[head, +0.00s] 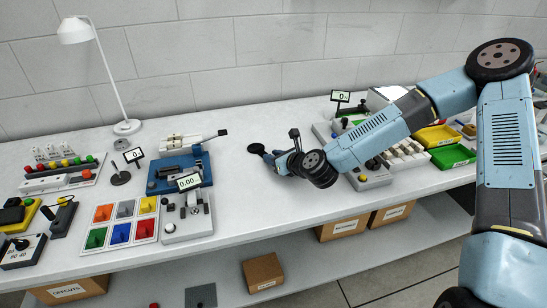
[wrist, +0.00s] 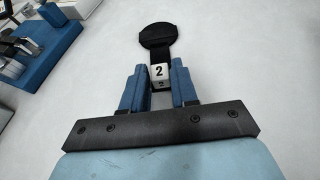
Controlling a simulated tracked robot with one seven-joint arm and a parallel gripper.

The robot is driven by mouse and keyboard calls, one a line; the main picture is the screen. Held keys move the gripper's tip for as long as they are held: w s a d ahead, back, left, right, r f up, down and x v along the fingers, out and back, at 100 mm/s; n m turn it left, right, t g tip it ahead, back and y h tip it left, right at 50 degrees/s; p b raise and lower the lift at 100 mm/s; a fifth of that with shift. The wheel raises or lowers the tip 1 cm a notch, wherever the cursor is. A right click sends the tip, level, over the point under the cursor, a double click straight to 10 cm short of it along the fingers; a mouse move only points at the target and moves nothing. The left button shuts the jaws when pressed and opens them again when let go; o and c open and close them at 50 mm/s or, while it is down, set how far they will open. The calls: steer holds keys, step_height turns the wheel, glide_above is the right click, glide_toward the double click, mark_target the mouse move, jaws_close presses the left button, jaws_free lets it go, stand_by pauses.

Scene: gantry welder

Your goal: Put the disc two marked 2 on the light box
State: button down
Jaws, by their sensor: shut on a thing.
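The disc marked 2 (wrist: 157,36) is a black round disc with a short black stem and a white block reading "2". My gripper (wrist: 158,80) is shut on it, with the white block between its blue fingers. In the head view the black disc (head: 256,149) shows just left of my gripper (head: 272,157), over the middle of the bare table. I cannot tell whether it touches the table. A flat, pale, dark-edged panel (head: 388,94) at the back right, partly behind my arm, may be the light box; I cannot be sure.
The white table (head: 265,200) is clear around my gripper. Left of it stand a blue vise-like fixture (head: 180,172), a gauge with a display (head: 188,216) and a colour tile board (head: 120,222). A lamp (head: 78,32) stands behind. Yellow (head: 438,136) and green (head: 453,156) bins lie right.

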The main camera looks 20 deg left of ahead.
steer(key=c, duration=0.9)
jaws_free()
steer(key=shift+f, duration=0.1)
steer(key=shift+o, duration=0.2)
